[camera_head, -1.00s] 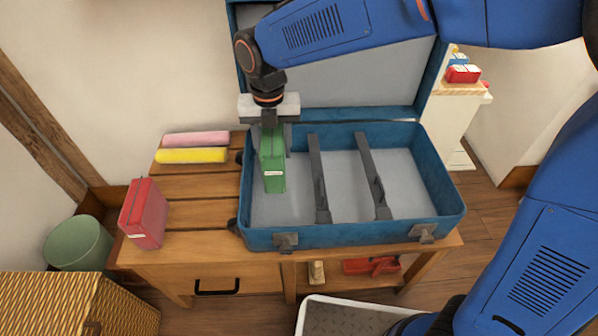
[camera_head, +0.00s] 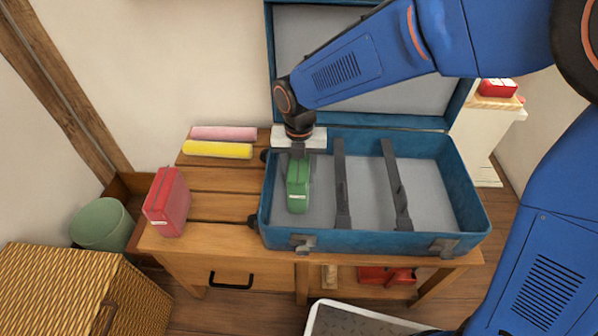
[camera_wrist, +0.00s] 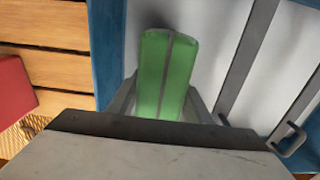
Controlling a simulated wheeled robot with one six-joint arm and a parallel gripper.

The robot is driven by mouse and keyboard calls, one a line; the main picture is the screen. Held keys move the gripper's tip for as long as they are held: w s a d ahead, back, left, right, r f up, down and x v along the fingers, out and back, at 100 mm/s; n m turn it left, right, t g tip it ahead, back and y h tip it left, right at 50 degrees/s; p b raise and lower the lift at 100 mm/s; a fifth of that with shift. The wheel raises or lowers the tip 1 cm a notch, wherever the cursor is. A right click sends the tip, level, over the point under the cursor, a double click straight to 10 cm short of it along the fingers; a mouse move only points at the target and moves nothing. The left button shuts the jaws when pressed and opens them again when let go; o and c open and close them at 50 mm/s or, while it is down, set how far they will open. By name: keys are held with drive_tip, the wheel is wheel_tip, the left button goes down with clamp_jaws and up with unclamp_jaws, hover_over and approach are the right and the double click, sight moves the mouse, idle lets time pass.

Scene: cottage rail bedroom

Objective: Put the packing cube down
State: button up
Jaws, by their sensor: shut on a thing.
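The green packing cube (camera_head: 298,192) stands upright inside the left part of the open blue suitcase (camera_head: 282,237). My gripper (camera_head: 299,170) is above it, pointing down, with its fingers shut on the cube's two sides. In the wrist view the green cube (camera_wrist: 166,75) is between the fingers, left of a grey strap. The cube is low in the suitcase. I cannot tell for sure whether its underside touches the suitcase floor.
Two grey dividing straps (camera_head: 341,185) cross the suitcase right of the cube. A red packing cube (camera_head: 167,202) stands on the wooden bench (camera_head: 215,208) to the left. Pink (camera_head: 224,133) and yellow (camera_head: 217,150) rolls lie behind it. The suitcase's middle and right sections are empty.

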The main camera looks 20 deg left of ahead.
drive_tip(key=shift+f, duration=0.15)
drive_tip(key=o, duration=1.3)
wheel_tip(320, 180, up, 12)
drive_tip(key=shift+r, duration=0.2)
